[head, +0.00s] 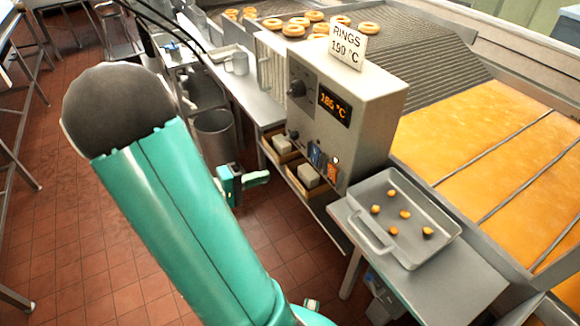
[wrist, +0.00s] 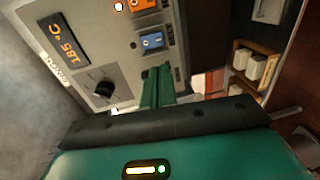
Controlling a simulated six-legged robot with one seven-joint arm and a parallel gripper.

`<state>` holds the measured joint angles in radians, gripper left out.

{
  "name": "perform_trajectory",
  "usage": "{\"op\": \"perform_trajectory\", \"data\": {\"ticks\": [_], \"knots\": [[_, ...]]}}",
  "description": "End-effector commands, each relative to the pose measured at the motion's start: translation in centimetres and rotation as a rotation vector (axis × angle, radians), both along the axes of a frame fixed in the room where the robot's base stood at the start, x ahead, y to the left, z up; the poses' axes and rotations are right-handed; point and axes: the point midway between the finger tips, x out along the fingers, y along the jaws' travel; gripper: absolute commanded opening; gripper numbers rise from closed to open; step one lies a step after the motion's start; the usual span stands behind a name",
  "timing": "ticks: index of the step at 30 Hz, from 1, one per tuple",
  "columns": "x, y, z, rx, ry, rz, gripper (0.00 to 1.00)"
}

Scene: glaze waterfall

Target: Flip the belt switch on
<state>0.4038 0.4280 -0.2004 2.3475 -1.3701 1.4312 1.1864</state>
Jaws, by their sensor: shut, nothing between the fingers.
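A grey control box (head: 362,105) stands beside the fryer, with a lit orange display. Low on its front face are a blue switch (head: 317,158) and an orange switch (head: 332,170). The wrist view shows the blue switch (wrist: 152,41) and part of the orange switch (wrist: 143,4) with a lit lamp. Which one is the belt switch I cannot read. My gripper (head: 266,177) is shut and empty, left of the panel. In the wrist view its green fingers (wrist: 157,76) point towards the panel below the blue switch; contact cannot be told.
A black knob (wrist: 102,88) sits near the fingers. A sign reading RINGS 190 °C (head: 347,46) stands on the box. A grey tray (head: 361,240) holds several small pieces. Orange oil (head: 475,130) lies right; tiled floor is open left.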

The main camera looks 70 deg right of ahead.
Motion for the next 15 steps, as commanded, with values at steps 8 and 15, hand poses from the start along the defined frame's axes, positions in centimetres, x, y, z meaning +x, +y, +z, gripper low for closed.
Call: {"op": "perform_trajectory", "data": {"ticks": [8, 15], "knots": [[-2.9, -3.0, -0.5, 0.001, 0.001, -0.007, 0.0], [-6.0, -6.6, -1.1, 0.001, 0.001, -0.006, 0.0]]}}
